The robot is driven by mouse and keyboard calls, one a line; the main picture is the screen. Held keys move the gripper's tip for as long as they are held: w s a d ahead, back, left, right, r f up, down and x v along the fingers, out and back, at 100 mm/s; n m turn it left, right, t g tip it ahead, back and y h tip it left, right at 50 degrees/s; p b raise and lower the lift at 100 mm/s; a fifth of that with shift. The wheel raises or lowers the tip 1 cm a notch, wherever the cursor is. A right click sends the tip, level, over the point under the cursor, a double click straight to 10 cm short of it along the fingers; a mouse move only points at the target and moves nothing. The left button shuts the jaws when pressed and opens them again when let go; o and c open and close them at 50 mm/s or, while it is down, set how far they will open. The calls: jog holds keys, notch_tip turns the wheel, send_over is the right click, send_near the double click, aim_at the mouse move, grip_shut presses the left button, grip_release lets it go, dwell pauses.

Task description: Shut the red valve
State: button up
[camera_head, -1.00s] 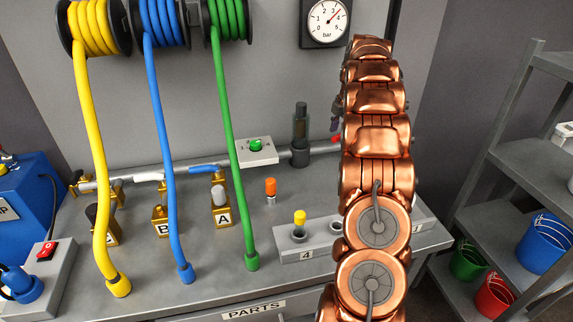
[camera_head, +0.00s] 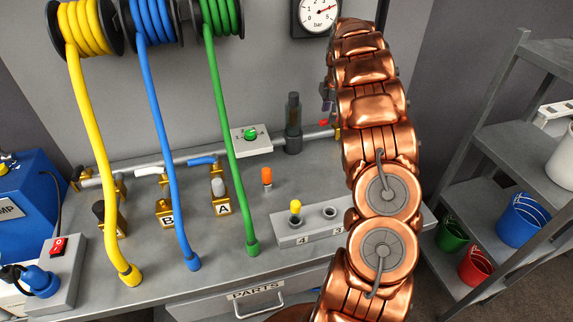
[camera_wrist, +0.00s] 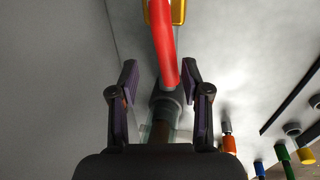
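The red valve handle (camera_wrist: 163,45) is a long red lever in the wrist view, running from a brass-yellow body (camera_wrist: 179,12) at the top edge down toward the grey pipe. A small red part of it (camera_head: 323,122) shows left of my arm in the head view; the rest is hidden behind the arm. My gripper (camera_wrist: 160,70) is open, its two dark fingers either side of the lever's lower end in the picture. The lever lies closer to the right fingertip. I cannot tell whether it is at finger depth, and no contact is visible.
A grey pipe with a dark upright cylinder (camera_head: 293,122) and a green-lit box (camera_head: 251,137) runs along the wall. Yellow, blue and green hoses (camera_head: 227,150) hang in front. A socket block (camera_head: 307,232) stands near the bench front; a shelf with buckets (camera_head: 523,219) is right.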

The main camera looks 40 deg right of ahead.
jog(key=r, duration=0.1)
jog(key=r+b, duration=0.1)
jog(key=r, duration=0.2)
jog(key=shift+s+a+r, duration=0.15)
jog(key=shift+s+r, duration=0.1)
jog(key=shift+s, duration=0.1)
jog(key=shift+s+a+r+b, duration=0.2)
jog(key=shift+r+b, duration=0.2)
jog(key=shift+r, duration=0.2)
jog(key=s+a+f+m+g+b, duration=0.1)
jog(key=s+a+m+b, duration=0.2)
jog(key=a, duration=1.1)
jog(key=s+a+f+m+g+b, duration=0.1)
jog(key=s+a+f+m+b, duration=0.1)
jog(key=s+a+m, duration=0.4)
jog(key=s+a+b, duration=0.1)
jog(key=s+a, duration=0.3)
jog(key=a, duration=0.3)
jog(key=shift+s+a+f+y+b, duration=0.2)
jog(key=shift+a+f+y+b, duration=0.1)
jog(key=shift+a+y+b, duration=0.1)
